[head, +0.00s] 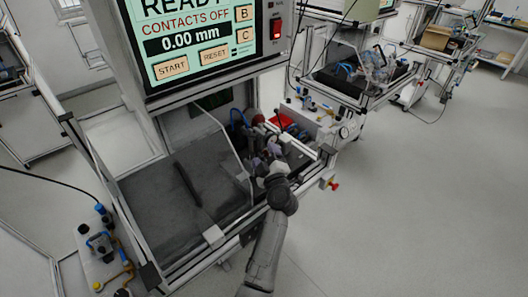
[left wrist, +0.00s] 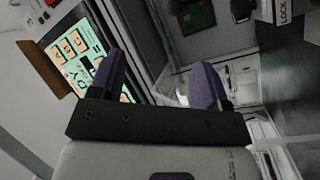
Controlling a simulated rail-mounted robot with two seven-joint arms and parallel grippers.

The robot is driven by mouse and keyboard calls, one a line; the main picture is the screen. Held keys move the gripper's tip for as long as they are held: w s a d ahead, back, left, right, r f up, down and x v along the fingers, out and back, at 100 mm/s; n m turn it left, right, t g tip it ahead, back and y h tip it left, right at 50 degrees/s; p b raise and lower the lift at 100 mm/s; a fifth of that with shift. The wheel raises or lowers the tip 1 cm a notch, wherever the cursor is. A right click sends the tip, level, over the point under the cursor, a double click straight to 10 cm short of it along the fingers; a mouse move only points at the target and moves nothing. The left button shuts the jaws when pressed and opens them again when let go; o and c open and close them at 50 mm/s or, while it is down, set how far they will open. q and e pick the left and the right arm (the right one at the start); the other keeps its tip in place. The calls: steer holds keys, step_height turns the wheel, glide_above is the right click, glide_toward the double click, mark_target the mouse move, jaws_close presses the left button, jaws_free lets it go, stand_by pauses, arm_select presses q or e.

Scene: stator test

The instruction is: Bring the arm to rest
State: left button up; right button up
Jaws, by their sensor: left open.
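My left arm (head: 265,250) reaches up from the bottom of the head view to the test bench. My left gripper (head: 264,160), with purple fingers, is over the right part of the bench, close to the fixture there. Whether it touches anything is hard to tell. In the left wrist view its two purple fingers (left wrist: 155,78) are spread apart with nothing between them. The bench screen (head: 200,40) reads "READY", "CONTACTS OFF" and "0.00 mm"; it also shows tilted in the left wrist view (left wrist: 82,55). My right gripper is not in view.
A clear guard panel (head: 228,150) stands left of the gripper. A dark mat (head: 165,205) covers the bench's left part. A red rocker switch (head: 275,28) is beside the screen. Another bench (head: 365,75) stands behind. The floor (head: 430,200) at right is clear.

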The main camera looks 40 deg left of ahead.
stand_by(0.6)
arm_select(q)
steer(key=s+d+f+m+t+h, duration=0.35)
steer(key=s+d+m+h, duration=0.25)
steer(key=d+m+h, duration=0.5)
steer(key=s+d+f+m+t+h, duration=0.3)
steer(key=s+d+f+m+h, duration=0.2)
steer(key=s+d+m+h, duration=0.5)
steer(key=s+a+f+m+g+y, duration=0.1)
steer(key=s+f+m+g+y, duration=0.1)
steer(key=s+f+g, duration=0.65)
steer(key=s+a+f+m+g+y, duration=0.1)
steer(key=s+a+f+g+y, duration=0.2)
steer(key=s, duration=1)
step_height(320, 180, up, 34)
steer(key=s+g+p, duration=0.1)
steer(key=p, duration=3.2)
steer(key=shift+s+d+f+g, duration=0.15)
steer(key=shift+s+d+g, duration=0.15)
steer(key=shift+d, duration=0.15)
